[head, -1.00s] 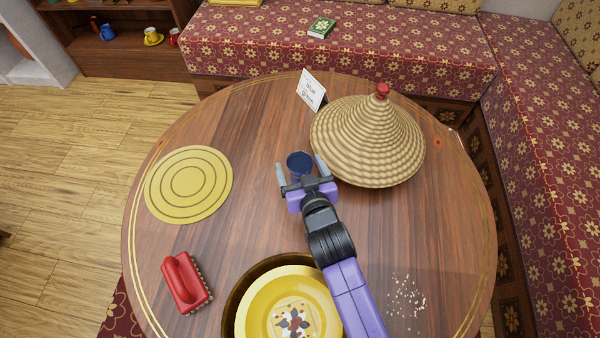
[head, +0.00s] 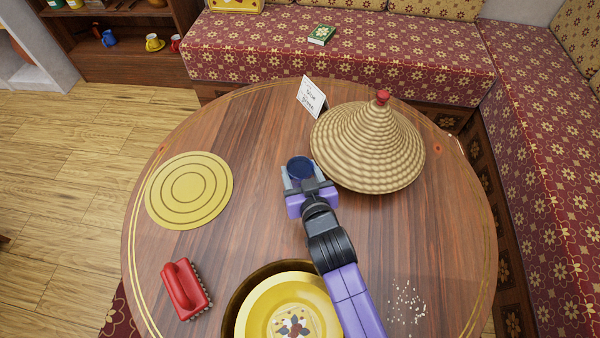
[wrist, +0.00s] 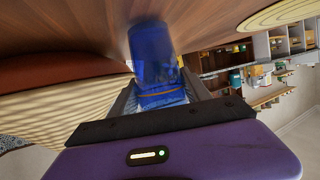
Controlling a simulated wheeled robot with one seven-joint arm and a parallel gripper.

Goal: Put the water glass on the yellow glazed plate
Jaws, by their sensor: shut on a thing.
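The water glass (head: 300,165) is dark blue and stands near the middle of the round wooden table. In the wrist view the blue glass (wrist: 153,55) is see-through and sits between the fingers. My gripper (head: 302,178) is shut on it, with a finger on either side. A glossy yellow plate (head: 254,309) with a floral centre sits in a dark round holder at the near edge of the table. My arm covers part of its right side, and the picture's edge cuts it off.
A flat yellow ringed disc (head: 190,190) lies on the left. A red brush (head: 184,290) lies near front left. A cone-shaped woven cover (head: 368,148) stands close right of the glass, a small sign (head: 312,97) behind. White crumbs (head: 408,302) lie front right. Table between disc and glass is clear.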

